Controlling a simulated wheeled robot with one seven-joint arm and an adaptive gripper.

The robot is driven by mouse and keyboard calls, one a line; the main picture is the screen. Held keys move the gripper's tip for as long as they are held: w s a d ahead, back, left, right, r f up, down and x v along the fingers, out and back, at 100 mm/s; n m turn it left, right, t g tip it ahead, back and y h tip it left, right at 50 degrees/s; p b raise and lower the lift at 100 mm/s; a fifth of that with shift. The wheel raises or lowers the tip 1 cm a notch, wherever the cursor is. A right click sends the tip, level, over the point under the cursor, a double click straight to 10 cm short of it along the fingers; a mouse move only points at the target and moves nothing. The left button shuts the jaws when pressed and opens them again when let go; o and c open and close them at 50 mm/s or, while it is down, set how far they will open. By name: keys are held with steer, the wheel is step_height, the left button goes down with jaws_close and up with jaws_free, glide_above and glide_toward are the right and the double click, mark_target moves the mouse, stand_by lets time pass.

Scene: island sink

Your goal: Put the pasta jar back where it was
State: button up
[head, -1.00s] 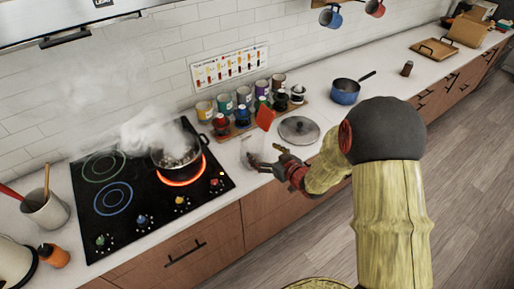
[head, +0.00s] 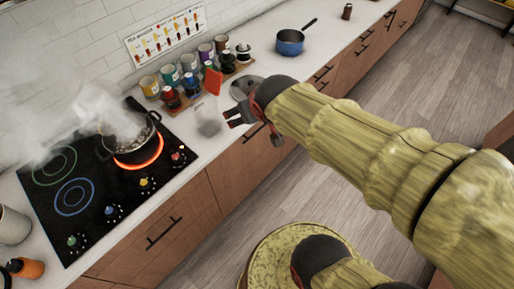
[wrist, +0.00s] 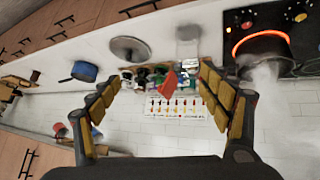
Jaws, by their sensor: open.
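A clear, glassy container (head: 208,122), which looks like the pasta jar, stands on the white counter to the right of the stove. Its contents are too faint to make out. It also shows in the wrist view (wrist: 187,48), upside down, between the stove and a round lid. My gripper (head: 238,119) is open and empty, just right of the jar in the head view and apart from it. In the wrist view my gripper's (wrist: 158,82) two fingers are spread wide with nothing between them.
A steaming pot (head: 131,135) sits on a glowing burner left of the jar. Coloured cans, bottles and a red spatula (head: 212,80) stand behind it on a wooden board. A blue saucepan (head: 290,42) stands farther right, with clear counter around it.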

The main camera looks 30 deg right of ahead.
steer(key=s+a+r+g+y, duration=0.1)
steer(key=s+a, duration=0.1)
steer(key=s, duration=0.5)
steer(key=s+a+r+g, duration=0.1)
steer(key=s+a, duration=0.2)
steer(key=s, duration=0.4)
steer(key=shift+a+y, duration=0.35)
steer(key=shift+y, duration=0.05)
